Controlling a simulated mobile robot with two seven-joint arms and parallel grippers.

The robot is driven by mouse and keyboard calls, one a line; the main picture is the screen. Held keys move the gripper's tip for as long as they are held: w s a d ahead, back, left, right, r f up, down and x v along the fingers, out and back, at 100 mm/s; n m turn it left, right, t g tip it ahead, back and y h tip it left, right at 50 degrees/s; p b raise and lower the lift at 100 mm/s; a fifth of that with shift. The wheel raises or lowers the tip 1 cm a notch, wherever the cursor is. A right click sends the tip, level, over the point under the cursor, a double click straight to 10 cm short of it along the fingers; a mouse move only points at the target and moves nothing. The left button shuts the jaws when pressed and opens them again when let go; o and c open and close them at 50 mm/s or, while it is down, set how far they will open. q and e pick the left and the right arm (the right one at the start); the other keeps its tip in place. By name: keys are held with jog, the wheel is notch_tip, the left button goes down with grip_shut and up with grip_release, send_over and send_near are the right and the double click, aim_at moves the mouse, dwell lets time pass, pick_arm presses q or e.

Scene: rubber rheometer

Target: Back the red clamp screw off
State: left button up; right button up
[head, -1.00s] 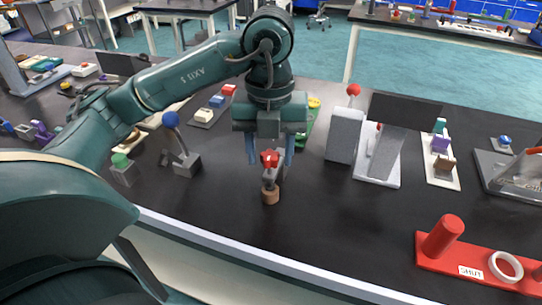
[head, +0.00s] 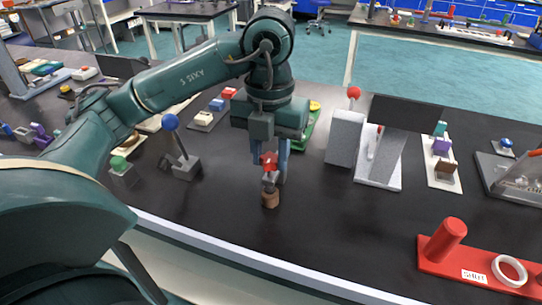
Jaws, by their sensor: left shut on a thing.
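The red clamp screw (head: 268,160) sits on top of a small grey clamp (head: 270,178), with a brown cylindrical piece (head: 270,199) at its lower front. My left gripper (head: 270,154) points down over the screw from behind, its blue-grey fingers on either side of the red head and shut on it. The fingers partly hide the screw and the back of the clamp. My right gripper does not show.
A lever with a blue ball (head: 170,122) and a green-knobbed block (head: 118,164) stand left. A grey block with a red ball lever (head: 353,92) stands right. A red base (head: 455,266) with a post and white ring lies front right. The bench between is clear.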

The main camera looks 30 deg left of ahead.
pick_arm(q)
jog(key=shift+n, duration=0.8)
jog(key=n+p, duration=0.1)
jog(key=n, duration=0.2)
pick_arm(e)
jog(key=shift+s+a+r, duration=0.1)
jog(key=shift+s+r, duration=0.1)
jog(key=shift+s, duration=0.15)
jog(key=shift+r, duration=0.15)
pick_arm(q)
jog(key=shift+r+n+p, duration=0.1)
jog(key=shift+n+p, duration=0.2)
jog(key=shift+n, duration=0.3)
jog(key=shift+n+p, duration=0.35)
jog(key=shift+n, duration=1.35)
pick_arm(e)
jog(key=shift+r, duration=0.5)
